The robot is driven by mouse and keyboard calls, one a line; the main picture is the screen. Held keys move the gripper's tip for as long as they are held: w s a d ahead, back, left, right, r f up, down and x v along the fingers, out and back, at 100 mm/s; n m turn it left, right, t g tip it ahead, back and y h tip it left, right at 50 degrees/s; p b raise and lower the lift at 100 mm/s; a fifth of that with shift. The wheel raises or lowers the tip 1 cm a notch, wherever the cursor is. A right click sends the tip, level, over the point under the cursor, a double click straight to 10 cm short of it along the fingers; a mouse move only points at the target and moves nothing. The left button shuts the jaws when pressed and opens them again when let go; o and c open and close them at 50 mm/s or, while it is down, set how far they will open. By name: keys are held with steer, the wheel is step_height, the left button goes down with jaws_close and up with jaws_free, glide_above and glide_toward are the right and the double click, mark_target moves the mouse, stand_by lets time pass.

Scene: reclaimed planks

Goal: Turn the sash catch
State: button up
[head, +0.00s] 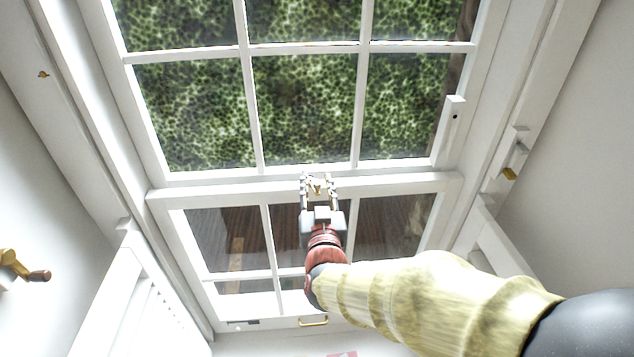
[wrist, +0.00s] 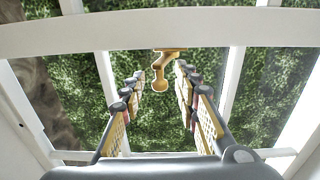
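The sash catch (wrist: 160,80) is a small brass piece with a rounded knob. In the wrist view it hangs from the white meeting rail (wrist: 205,29), between the far ends of my gripper's fingers. In the head view the brass catch (head: 317,187) shows at the meeting rail of the window, between my fingertips. My gripper (head: 319,182) is open, with a finger on each side of the catch. In the wrist view my gripper (wrist: 160,82) shows gaps between both fingers and the knob. I cannot tell how far past the catch the fingertips reach.
White window bars (head: 253,110) and glass lie around the rail. A brass handle (head: 313,321) sits on the bottom rail. A brass crank (head: 22,268) is at the left wall. A small latch (head: 512,165) is on the right frame. White slatted panels stand at both lower sides.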

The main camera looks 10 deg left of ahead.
steer(key=c, duration=0.3)
jaws_close()
stand_by(0.3)
